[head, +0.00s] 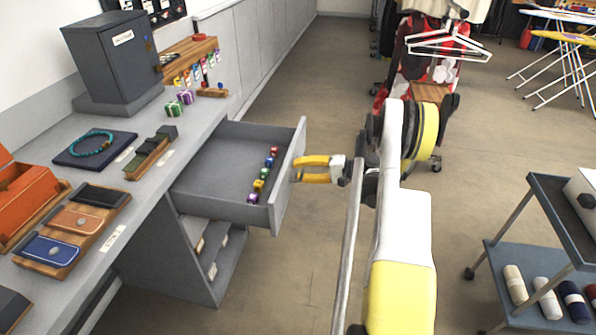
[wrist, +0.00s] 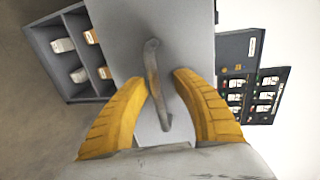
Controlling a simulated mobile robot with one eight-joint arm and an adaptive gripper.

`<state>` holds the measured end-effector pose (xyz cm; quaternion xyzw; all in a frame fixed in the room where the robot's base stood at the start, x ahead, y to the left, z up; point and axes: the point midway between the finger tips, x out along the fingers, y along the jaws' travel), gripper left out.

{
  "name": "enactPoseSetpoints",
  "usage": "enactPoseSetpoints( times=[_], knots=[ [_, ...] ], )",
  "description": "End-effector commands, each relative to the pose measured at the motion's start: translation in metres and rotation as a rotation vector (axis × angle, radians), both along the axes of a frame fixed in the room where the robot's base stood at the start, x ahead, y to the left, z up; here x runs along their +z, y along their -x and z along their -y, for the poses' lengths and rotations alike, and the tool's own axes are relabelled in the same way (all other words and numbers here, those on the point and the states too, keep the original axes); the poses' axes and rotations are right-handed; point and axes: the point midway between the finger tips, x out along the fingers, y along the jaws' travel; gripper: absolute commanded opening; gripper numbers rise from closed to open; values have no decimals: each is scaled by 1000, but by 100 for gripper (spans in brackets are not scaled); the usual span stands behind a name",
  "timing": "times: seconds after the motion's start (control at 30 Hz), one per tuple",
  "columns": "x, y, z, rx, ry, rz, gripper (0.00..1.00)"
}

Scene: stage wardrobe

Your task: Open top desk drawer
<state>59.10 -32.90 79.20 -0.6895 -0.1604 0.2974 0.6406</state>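The grey top drawer (head: 283,190) of the desk (head: 190,235) is pulled well out. Several small coloured pieces (head: 262,180) lie in a row inside it. My gripper (head: 298,168) is just in front of the drawer's outer face in the head view. In the wrist view, the two yellow fingers of my gripper (wrist: 167,80) stand apart on either side of the drawer's grey bar handle (wrist: 153,75). The handle lies nearer the left finger, with a gap to the right finger. I cannot tell whether either finger touches it.
Open cubbies (head: 212,255) sit under the drawer. The desktop holds a dark cabinet (head: 120,60), a bracelet on a dark pad (head: 92,146) and a wallet tray (head: 72,232). A blue trolley (head: 535,262) stands at right.

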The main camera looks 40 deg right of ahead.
Motion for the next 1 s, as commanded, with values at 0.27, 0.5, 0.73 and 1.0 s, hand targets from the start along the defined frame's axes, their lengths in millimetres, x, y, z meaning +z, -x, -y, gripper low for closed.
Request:
enactPoseSetpoints(
  times=[0.27,0.5,0.73,1.0],
  knots=[
    [3,12,10,-2,0,0,32],
    [7,26,21,-2,1,-1,32],
    [11,40,32,-2,0,-1,32],
    [15,56,44,-2,0,-1,32]
  ],
)
